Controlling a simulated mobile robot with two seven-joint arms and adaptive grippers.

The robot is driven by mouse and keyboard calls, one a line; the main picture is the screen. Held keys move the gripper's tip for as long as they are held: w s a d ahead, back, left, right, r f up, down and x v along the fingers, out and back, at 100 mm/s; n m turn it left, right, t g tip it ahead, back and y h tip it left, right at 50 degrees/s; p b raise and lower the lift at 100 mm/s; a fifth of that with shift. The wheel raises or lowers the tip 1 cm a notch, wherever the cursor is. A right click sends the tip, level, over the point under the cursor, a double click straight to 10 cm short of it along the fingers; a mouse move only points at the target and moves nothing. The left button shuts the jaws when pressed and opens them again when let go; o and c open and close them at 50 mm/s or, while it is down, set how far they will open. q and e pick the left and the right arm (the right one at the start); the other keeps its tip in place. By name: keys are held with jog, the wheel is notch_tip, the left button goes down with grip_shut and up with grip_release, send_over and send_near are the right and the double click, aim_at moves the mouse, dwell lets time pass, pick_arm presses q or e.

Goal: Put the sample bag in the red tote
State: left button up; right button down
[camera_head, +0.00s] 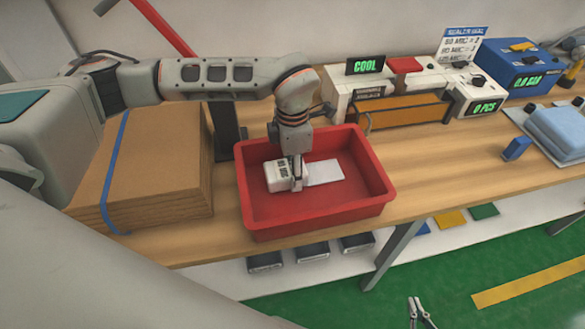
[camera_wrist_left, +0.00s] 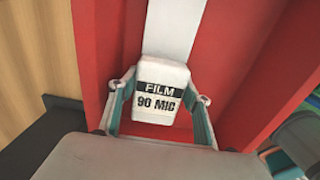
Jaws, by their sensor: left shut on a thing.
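The red tote (camera_head: 362,203) stands on the wooden bench. My left gripper (camera_head: 296,184) reaches down inside it and is shut on the sample bag (camera_head: 278,178), a white piece labelled "FILM 90 MIC" in the left wrist view (camera_wrist_left: 161,75). There the left gripper's fingers (camera_wrist_left: 160,112) lie on both sides of it. A flat white strip (camera_head: 325,172) extends from it to the right over the tote floor. I cannot tell whether the bag rests on the floor. My right gripper (camera_head: 420,314) is low at the bottom edge, empty, its fingers apart.
A cardboard stack with a blue strap (camera_head: 150,165) is left of the tote. Behind are a white machine with a "COOL" display (camera_head: 365,66) and a blue device (camera_head: 520,68). A small blue block (camera_head: 516,149) stands on the bench at right; bare wood (camera_head: 440,165) lies between.

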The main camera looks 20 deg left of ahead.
pick_arm(q)
jog(key=shift+f, duration=0.15)
jog(key=o, duration=0.9)
notch_tip(320, 180, up, 12)
jog(key=shift+r, duration=0.15)
dwell(0.4)
